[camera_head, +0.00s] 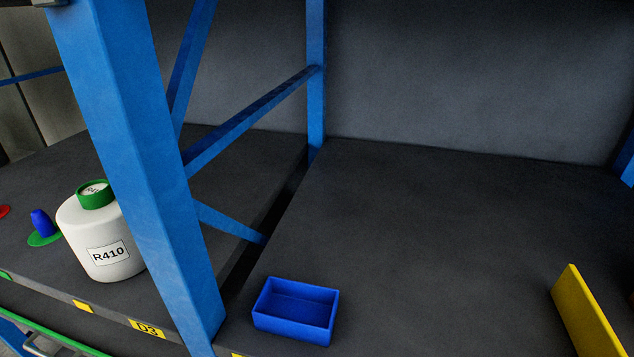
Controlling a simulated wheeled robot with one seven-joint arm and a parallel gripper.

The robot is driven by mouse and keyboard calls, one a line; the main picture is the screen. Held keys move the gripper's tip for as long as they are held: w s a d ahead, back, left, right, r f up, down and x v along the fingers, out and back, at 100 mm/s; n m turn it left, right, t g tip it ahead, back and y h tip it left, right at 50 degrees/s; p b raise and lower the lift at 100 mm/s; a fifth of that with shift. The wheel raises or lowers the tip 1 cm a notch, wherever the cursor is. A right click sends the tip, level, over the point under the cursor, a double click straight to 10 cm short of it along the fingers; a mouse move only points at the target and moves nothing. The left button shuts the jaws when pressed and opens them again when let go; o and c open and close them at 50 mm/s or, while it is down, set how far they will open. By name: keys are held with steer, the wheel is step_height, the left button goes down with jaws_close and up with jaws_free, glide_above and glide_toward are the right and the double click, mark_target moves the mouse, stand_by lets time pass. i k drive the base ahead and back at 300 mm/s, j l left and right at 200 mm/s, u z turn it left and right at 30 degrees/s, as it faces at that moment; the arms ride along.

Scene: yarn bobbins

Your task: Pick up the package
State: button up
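No thing in view is clearly a package. A small blue open-topped box (294,332) stands on the dark shelf (430,220) near its front edge, just right of the blue upright, and looks empty. A white bottle (101,240) with a green cap and an "R410" label stands upright on the left shelf, partly hidden behind the blue upright. My gripper is not in view.
A blue rack upright (140,150) with diagonal braces divides the left shelf from the right one. A small blue object (41,223) on a green base stands at the left. A yellow panel (584,315) stands at the right. The right shelf's middle is clear.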

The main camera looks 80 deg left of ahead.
mark_target(92, 221)
steer(key=u, duration=3.45)
